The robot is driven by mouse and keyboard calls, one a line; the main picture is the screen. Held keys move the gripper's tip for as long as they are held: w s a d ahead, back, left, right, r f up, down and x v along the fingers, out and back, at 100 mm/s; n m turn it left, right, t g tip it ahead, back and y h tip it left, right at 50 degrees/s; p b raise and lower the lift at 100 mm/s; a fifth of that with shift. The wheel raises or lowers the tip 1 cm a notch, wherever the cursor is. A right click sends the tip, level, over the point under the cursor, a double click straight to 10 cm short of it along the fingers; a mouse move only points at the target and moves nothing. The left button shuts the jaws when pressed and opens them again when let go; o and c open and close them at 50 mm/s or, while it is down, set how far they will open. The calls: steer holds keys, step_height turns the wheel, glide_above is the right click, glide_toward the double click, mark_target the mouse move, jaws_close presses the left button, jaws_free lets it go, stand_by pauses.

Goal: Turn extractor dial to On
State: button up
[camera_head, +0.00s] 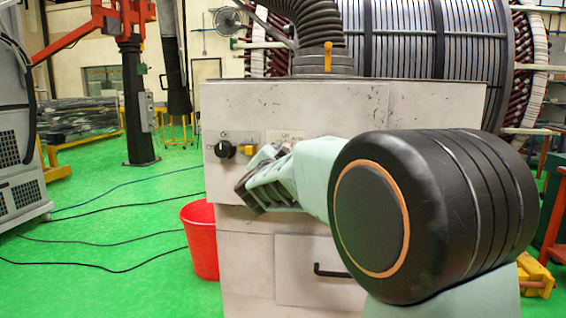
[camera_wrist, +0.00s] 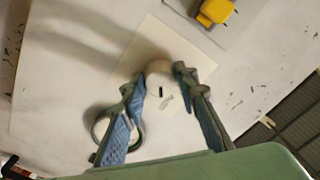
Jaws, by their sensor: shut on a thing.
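A pale round dial (camera_wrist: 159,79) with a short dark mark sits on a cream plate (camera_wrist: 150,45) in the wrist view. My gripper (camera_wrist: 158,82) has its two blue-grey fingers on either side of this dial, closed on it. In the head view my gripper (camera_head: 262,178) is at the front of the pale cabinet (camera_head: 350,110), and its arm hides the gripped dial. A black dial (camera_head: 224,149) shows uncovered on the cabinet's left part, with small lettering around it. I cannot read the gripped dial's setting.
A yellow switch (camera_head: 249,149) sits between the black dial and my gripper; it also shows in the wrist view (camera_wrist: 215,12). A round ring (camera_wrist: 118,127) lies by the left finger. A red bucket (camera_head: 200,240) stands at the cabinet's left. Cables cross the green floor (camera_head: 110,215).

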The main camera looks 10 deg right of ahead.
steer(key=shift+r+m+b, duration=0.1)
steer(key=shift+m+b, duration=1.8)
steer(key=shift+m, duration=1.7)
steer(key=o, duration=1.1)
steer(key=shift+o, duration=0.2)
steer(key=v, duration=0.7)
steer(key=shift+s, duration=0.25)
steer(key=shift+a+r, duration=0.1)
